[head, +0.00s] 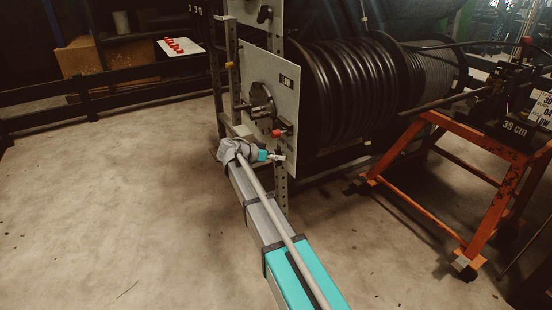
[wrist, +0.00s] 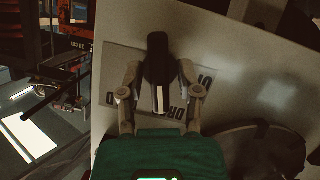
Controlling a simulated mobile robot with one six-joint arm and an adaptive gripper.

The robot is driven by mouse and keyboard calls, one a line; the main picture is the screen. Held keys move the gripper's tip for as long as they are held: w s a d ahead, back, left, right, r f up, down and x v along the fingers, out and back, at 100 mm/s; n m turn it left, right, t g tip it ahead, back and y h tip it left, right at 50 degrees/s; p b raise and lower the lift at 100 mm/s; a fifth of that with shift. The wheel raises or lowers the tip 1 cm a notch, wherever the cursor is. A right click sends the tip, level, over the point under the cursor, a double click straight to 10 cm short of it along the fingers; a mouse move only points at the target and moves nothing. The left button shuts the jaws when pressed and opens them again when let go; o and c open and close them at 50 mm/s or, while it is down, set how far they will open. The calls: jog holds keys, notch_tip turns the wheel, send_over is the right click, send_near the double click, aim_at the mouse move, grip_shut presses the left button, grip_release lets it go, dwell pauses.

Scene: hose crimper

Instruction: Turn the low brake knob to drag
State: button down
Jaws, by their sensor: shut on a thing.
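In the wrist view, the brake knob (wrist: 158,60) is a black elongated handle with a white stripe near its lower end. It sits on a pale plate and lies lengthwise up the picture, tilted slightly. My gripper (wrist: 159,72) has one finger on each side of it and is shut on it. A label (wrist: 203,88) with dark lettering lies behind the knob, partly covered by the knob and fingers, so its words are not readable in full. In the head view, my gripper (head: 279,157) is at the low edge of the pale reel panel (head: 283,104); the gripped knob cannot be made out there.
A red-tipped part (head: 278,133) projects from the panel just above my gripper. A round hub (head: 262,100) is higher up. Black hose coils (head: 350,85) lie behind the panel. An orange stand (head: 480,165) is at right. The floor (head: 110,210) at left is clear.

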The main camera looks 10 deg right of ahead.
jog(key=shift+d+n+g+h, duration=0.1)
jog(key=shift+n+g+h, duration=0.2)
jog(key=shift+n+g, duration=0.4)
jog(key=c, duration=0.6)
grip_release()
jog(key=shift+s+f, duration=0.1)
